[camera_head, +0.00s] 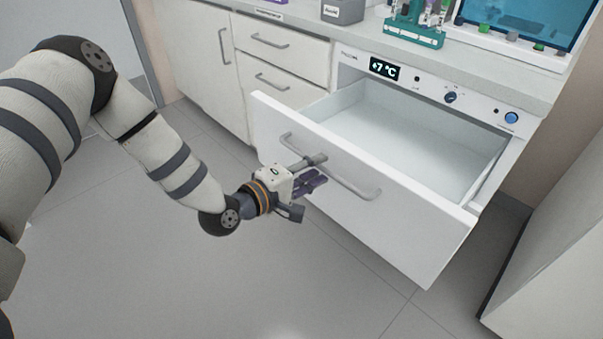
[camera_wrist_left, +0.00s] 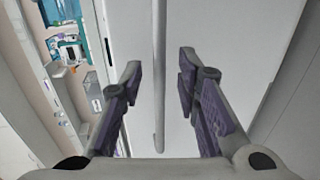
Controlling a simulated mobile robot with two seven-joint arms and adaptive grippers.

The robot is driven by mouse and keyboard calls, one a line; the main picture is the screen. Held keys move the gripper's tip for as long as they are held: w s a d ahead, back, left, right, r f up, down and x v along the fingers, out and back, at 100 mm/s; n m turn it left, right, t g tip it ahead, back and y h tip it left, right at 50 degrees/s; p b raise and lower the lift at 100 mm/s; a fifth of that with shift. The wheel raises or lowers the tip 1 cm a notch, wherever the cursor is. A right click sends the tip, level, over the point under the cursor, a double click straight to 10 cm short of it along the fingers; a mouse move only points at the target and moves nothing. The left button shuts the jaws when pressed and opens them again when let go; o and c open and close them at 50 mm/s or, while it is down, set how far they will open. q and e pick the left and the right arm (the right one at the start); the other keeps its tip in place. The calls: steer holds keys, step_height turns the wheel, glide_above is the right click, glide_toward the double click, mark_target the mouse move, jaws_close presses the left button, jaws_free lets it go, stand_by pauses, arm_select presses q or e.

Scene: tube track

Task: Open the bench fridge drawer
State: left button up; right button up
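The bench fridge drawer (camera_head: 420,225) stands pulled well out from under the counter, and its white interior is in view and looks empty. Its grey bar handle (camera_head: 355,187) runs across the front panel. My left gripper (camera_head: 316,171) is at the left part of the handle, in front of the panel. In the left wrist view the fingers (camera_wrist_left: 160,78) are spread apart, with the handle bar (camera_wrist_left: 159,120) running between them and a gap on each side. The drawer front (camera_wrist_left: 232,35) fills much of that view. My right gripper is in neither view.
The fridge's control strip (camera_head: 430,88) reads +7 °C above the drawer. White cabinets (camera_head: 290,50) stand to the left. A teal rack (camera_head: 415,32) and grey box (camera_head: 343,12) sit on the counter. A pale block (camera_head: 560,240) stands at right; the floor in front is clear.

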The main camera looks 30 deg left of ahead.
arm_select(q)
steer(key=v, duration=1)
steer(key=shift+s, duration=0.1)
